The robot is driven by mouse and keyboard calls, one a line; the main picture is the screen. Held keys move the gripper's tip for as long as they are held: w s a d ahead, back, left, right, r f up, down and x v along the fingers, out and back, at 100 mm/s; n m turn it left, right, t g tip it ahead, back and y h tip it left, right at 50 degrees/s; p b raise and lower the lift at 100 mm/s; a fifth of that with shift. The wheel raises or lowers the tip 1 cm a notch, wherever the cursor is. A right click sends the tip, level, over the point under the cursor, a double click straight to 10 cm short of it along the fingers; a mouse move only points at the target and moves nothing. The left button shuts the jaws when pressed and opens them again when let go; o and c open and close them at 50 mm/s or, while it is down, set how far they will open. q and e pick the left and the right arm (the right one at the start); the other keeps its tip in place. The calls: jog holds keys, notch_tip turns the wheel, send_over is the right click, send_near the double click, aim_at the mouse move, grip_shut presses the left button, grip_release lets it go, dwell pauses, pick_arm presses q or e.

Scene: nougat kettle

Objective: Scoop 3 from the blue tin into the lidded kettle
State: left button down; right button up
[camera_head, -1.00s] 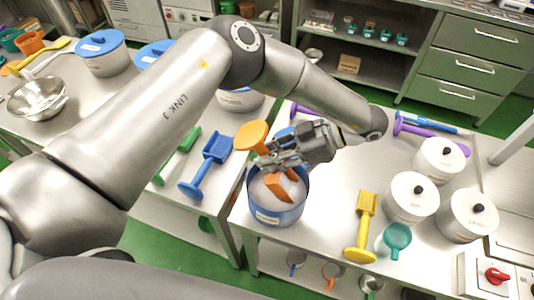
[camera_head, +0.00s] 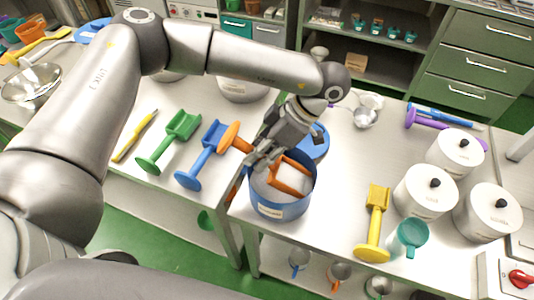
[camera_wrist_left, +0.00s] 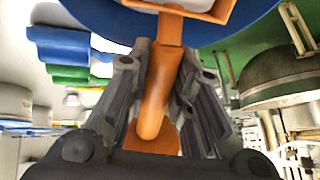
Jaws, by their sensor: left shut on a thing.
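The blue tin (camera_head: 280,208) stands open at the near left edge of the right table, with pale stuff inside. My left gripper (camera_head: 262,158) is shut on the handle of an orange scoop (camera_head: 291,178) over the tin's left rim. The scoop's head is in the tin's mouth; I cannot tell how full it is. The left wrist view shows the orange handle (camera_wrist_left: 157,95) between the fingers and the blue tin (camera_wrist_left: 232,35) beyond. Three white lidded pots (camera_head: 424,195) stand at the right; their labels are too small to read. My right gripper is out of view.
A blue lid (camera_head: 317,141) lies behind the tin. A yellow scoop (camera_head: 374,225) and a teal cup (camera_head: 408,238) lie between tin and pots. Blue (camera_head: 204,156) and green (camera_head: 170,142) scoops lie on the left table. The middle of the right table is clear.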

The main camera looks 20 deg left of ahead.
aim_at(229, 133)
pick_arm(q)
jog(key=shift+a+f+h+b, duration=0.6)
jog(key=shift+a+f+h, duration=0.1)
jog(key=shift+f, duration=0.05)
jog(key=shift+a+r+h, duration=0.4)
jog(key=shift+a+h, duration=0.1)
jog(key=shift+h, duration=0.1)
jog(key=shift+s+a+r+m+h+b, duration=0.15)
jog(key=shift+a+r+h+b, duration=0.1)
jog(key=shift+a+h, duration=0.25)
jog(key=shift+s+a+r+m+h+b, duration=0.1)
jog(key=shift+a+r+m+h+b, duration=0.1)
jog(key=shift+a+h, duration=0.25)
jog(key=shift+a+r+h, duration=0.65)
jog(key=shift+a+r, duration=0.05)
jog(key=shift+r, duration=0.15)
jog(key=shift+h, duration=0.4)
jog(key=shift+a+r+p, duration=0.15)
jog(key=shift+r+p, duration=0.6)
jog(key=shift+r, duration=0.65)
jog(key=shift+a+r+p, duration=0.15)
jog(key=shift+r+p, duration=0.6)
jog(key=shift+r, duration=0.65)
